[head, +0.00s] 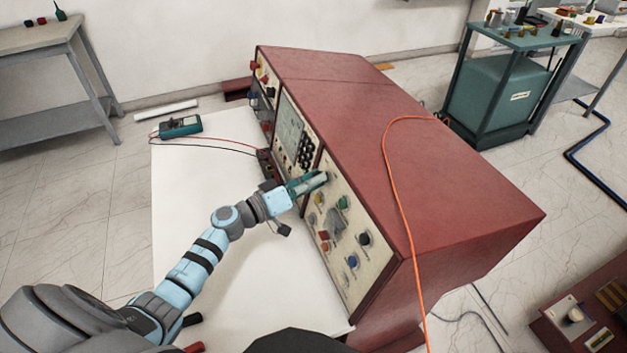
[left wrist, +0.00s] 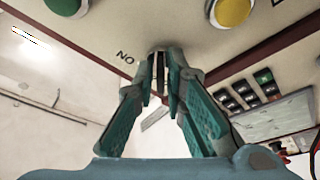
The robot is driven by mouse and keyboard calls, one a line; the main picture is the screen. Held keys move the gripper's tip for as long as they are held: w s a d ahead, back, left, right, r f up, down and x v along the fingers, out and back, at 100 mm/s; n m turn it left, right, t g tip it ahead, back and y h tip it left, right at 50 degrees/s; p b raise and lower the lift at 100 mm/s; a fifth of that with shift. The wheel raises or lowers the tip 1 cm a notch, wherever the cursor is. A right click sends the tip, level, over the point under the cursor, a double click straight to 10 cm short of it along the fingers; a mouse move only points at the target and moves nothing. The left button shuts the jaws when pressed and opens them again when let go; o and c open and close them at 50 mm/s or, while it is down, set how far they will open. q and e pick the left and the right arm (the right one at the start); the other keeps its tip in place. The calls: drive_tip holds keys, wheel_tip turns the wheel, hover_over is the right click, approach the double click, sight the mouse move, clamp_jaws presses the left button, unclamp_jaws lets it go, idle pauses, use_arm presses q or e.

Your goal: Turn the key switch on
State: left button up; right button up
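The red cabinet (head: 440,150) has a beige control panel (head: 335,225) with knobs and coloured buttons. My left gripper (head: 322,178) reaches this panel at its upper edge, beside the green button (head: 343,202). In the left wrist view, the left gripper's green fingers (left wrist: 160,72) converge at the panel, their tips close together with a narrow gap. A small thin piece shows between the tips, seemingly the key switch (left wrist: 158,68); the fingers hide most of it, so its turn angle cannot be read. A printed "NO" stands left of the tips. My right gripper is not in view.
A green (left wrist: 63,4) and a yellow button (left wrist: 230,10) sit close to the fingers. A keypad and screen panel (head: 290,130) adjoins. A teal multimeter (head: 180,126) with leads lies on the white table (head: 200,200). An orange cable (head: 400,200) crosses the cabinet top.

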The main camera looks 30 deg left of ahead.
use_arm(q)
clamp_jaws()
drive_tip(key=shift+m, duration=0.5)
drive_tip(key=m+g+h+b, duration=0.1)
drive_tip(key=m+h+b, duration=0.1)
drive_tip(key=m, duration=0.5)
drive_tip(key=m+g+h+b, duration=0.2)
drive_tip(key=m+b, duration=0.2)
drive_tip(key=m, duration=0.3)
drive_tip(key=m+g+h+b, duration=0.2)
drive_tip(key=m+b, duration=0.1)
drive_tip(key=m, duration=0.4)
drive_tip(key=shift+w+a+f+b, duration=0.1)
drive_tip(key=shift+w+a+b, duration=0.2)
drive_tip(key=shift+w+a, duration=0.05)
drive_tip(key=shift+m, duration=0.5)
